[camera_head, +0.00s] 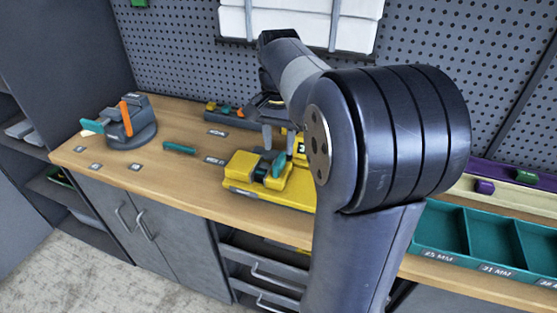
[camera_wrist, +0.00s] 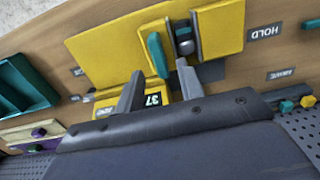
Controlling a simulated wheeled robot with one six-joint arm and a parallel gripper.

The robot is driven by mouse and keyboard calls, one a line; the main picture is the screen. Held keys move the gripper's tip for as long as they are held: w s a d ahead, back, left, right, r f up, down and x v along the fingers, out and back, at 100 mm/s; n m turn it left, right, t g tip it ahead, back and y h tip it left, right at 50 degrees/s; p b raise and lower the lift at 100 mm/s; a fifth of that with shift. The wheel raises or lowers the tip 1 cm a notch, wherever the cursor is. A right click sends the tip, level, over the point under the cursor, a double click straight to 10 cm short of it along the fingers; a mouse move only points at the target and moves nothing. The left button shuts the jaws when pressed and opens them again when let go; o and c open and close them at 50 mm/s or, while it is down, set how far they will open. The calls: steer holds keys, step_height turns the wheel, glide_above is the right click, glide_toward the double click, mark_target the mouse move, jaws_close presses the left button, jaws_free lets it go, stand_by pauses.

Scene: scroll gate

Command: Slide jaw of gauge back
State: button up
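The yellow gauge (camera_head: 238,183) lies on the wooden bench, partly hidden behind my arm in the head view. It also shows in the wrist view (camera_wrist: 105,58). A teal upright piece (camera_wrist: 158,55), which looks like its jaw or the jaw's tab, stands beside a dark slot with a grey round part (camera_wrist: 184,38). The teal piece also shows in the head view (camera_head: 279,164). My gripper (camera_wrist: 160,68) is open, its two fingers apart near the teal piece. In the head view my gripper (camera_head: 278,137) hangs close to the gauge. I cannot tell whether a finger touches anything.
A teal compartment tray (camera_head: 450,262) stands at the right. A purple rail (camera_head: 500,172) lies behind it. A grey device with an orange lever (camera_head: 128,125) stands at the left. A small teal bar (camera_head: 180,149) lies on the bench (camera_head: 190,177). A pegboard (camera_head: 180,45) closes the back.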

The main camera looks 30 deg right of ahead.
mark_target(279, 159)
step_height(279, 159, down, 6)
steer(key=shift+s+r, duration=0.1)
steer(key=shift+r, duration=0.05)
steer(key=shift+c, duration=0.4)
jaws_close()
